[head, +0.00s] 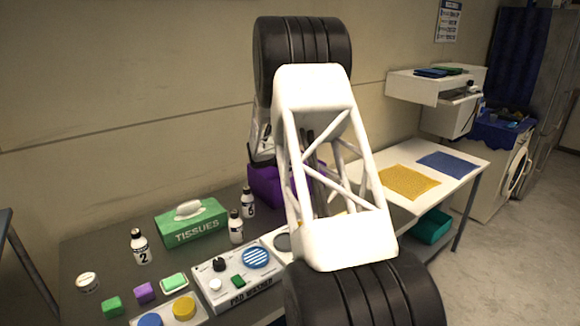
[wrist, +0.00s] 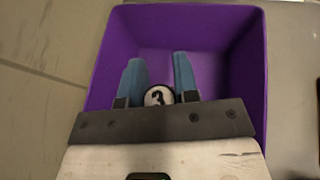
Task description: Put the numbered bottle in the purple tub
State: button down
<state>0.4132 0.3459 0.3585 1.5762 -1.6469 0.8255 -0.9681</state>
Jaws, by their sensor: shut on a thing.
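The purple tub (wrist: 256,70) fills much of the wrist view. It also shows in the head view (head: 264,186) at the back of the dark table, partly hidden by my arm. My gripper (wrist: 158,62) is over the tub, its two blue fingers against the tub's interior. It is shut on a bottle with a round marking that reads 3 (wrist: 158,96), seen end-on between the fingers. How far the bottle is above the tub floor I cannot tell. In the head view my arm hides the fingers and the held bottle.
A bottle numbered 2 (head: 140,247), two more bottles (head: 236,227) (head: 248,203) and a green tissue box (head: 191,222) stand left of the tub. A button panel (head: 241,282) and small blocks lie in front. A white table with yellow (head: 409,181) and blue cloths is at right.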

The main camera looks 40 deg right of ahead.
jog(key=shift+f, duration=1.85)
jog(key=shift+f, duration=0.15)
jog(key=c, duration=0.9)
grip_release()
jog(key=shift+o, duration=0.2)
jog(key=v, duration=1.2)
